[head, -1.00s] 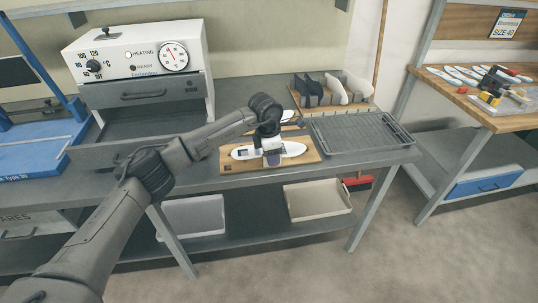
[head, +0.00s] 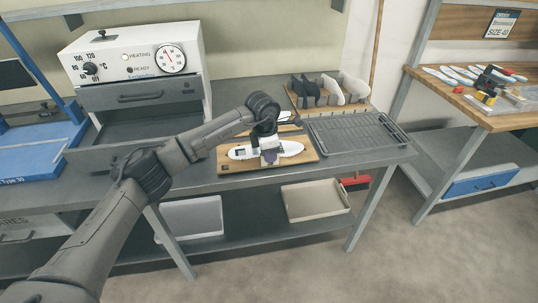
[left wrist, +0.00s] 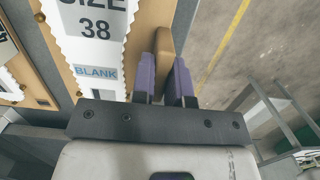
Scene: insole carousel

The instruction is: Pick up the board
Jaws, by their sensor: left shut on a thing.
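The board (head: 245,167) is a flat light-wood plate at the front edge of the grey bench in the head view. A white insole blank (head: 240,152) lies on it. My left gripper (head: 270,157) is over the board's front edge, pointing down. In the left wrist view, the purple finger pads of my left gripper (left wrist: 166,82) are shut on a tan wooden tab of the board (left wrist: 164,45). The blank (left wrist: 92,40) there reads "SIZE 38" and "BLANK". I cannot tell whether the board is clear of the bench. My right gripper is not in view.
A dark wire-grid tray (head: 355,138) stands right of the board. A wooden rack (head: 350,106) with grey and white insoles is behind. The heater oven (head: 135,65) is at back left. Bins (head: 315,201) sit on the shelf below. Open floor lies in front.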

